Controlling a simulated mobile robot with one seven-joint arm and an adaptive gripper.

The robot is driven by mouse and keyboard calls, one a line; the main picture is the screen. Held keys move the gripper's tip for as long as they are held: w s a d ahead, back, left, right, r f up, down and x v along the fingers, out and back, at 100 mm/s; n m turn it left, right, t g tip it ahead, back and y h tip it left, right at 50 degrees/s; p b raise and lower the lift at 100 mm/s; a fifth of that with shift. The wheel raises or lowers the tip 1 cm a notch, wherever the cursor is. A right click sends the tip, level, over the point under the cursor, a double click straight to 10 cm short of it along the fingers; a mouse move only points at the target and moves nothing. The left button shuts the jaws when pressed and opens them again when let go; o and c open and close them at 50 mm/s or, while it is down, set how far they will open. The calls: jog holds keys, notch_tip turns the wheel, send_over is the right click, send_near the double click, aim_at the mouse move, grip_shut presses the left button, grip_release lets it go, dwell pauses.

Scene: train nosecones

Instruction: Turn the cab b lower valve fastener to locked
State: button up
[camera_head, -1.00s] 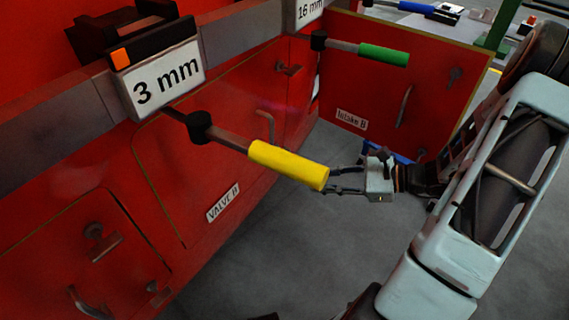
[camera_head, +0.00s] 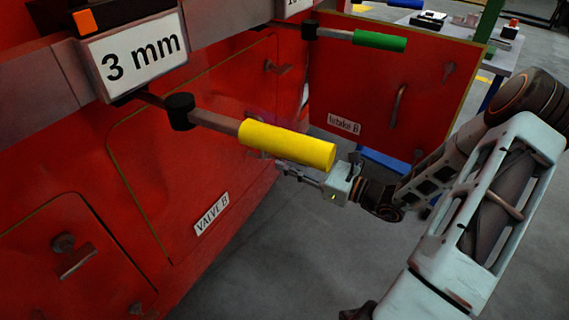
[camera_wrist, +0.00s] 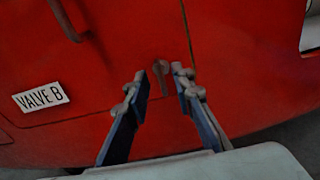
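The lower valve fastener (camera_wrist: 160,76) is a small dark latch on the red Valve B panel (camera_wrist: 100,60), close to a vertical seam in the wrist view. It stands about upright, slightly tilted. My gripper (camera_wrist: 159,74) is open, with one finger on each side of the fastener in that view. Whether the fingertips touch the panel I cannot tell. In the head view my gripper (camera_head: 285,170) points at the red side, low behind the yellow handle, and the fastener is hidden there. The Valve B label (camera_head: 211,214) is left of it.
The yellow handle (camera_head: 288,146) on its dark lever juts out just above my gripper. A green handle (camera_head: 380,41) is farther back. The open Intake B door (camera_head: 350,85) stands behind my gripper. Grey floor (camera_head: 285,265) below is clear.

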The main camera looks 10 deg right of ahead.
jog(key=shift+w+a, duration=0.5)
jog(key=shift+a, duration=0.05)
grip_shut()
jog(key=shift+r+m+p, duration=0.15)
jog(key=shift+m+p, duration=0.15)
jog(key=shift+p, duration=0.2)
jog(key=m+p, duration=0.4)
jog(key=m, duration=0.1)
jog(key=m+p, duration=0.5)
jog(key=m, duration=0.1)
jog(key=m+p, duration=0.5)
jog(key=m, duration=0.1)
jog(key=shift+w+d+f, duration=0.15)
jog(key=shift+f, duration=0.25)
jog(key=shift+m, duration=0.3)
